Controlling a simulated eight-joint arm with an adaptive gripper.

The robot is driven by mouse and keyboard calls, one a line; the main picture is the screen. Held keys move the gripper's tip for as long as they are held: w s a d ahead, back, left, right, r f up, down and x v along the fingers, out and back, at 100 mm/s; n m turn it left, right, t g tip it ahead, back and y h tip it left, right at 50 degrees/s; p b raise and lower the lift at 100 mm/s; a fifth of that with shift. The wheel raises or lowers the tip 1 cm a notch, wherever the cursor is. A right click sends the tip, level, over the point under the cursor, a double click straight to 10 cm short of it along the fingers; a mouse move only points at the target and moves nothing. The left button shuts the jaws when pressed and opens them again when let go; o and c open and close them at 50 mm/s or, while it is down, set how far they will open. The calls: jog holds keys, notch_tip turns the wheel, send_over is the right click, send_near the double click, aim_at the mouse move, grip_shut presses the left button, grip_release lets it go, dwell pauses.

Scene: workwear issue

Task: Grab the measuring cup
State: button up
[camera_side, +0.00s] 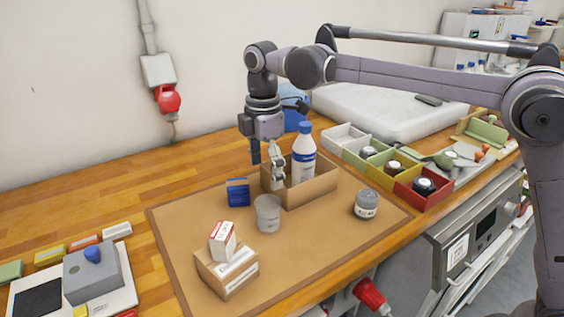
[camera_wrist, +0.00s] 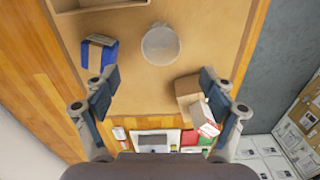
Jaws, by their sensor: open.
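The measuring cup appears to be the grey, round, open-topped cup (camera_side: 267,213) standing upright on the brown mat (camera_side: 325,235). In the wrist view the cup (camera_wrist: 161,45) shows from above, beyond the fingertips and roughly centred between them. My gripper (camera_side: 267,168) points down above and behind the cup in the side view, by the left end of an open cardboard box. In the wrist view my gripper (camera_wrist: 159,78) has its fingers wide apart with nothing between them. The cup is apart from the fingers.
A blue box (camera_side: 238,192) stands left of the cup. The open cardboard box (camera_side: 312,190) with a white-and-blue bottle (camera_side: 303,155) is behind it. A small carton (camera_side: 228,272) with a red-and-white box (camera_side: 222,241) is in front, a grey jar (camera_side: 366,205) to the right. Coloured bins (camera_side: 425,203) stand farther right.

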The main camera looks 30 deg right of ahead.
aim_at(268, 204)
notch_tip(268, 204, down, 10)
jog(key=shift+s+r, duration=0.1)
dwell(0.5)
jog(key=shift+c, duration=0.2)
jog(key=c, duration=1.2)
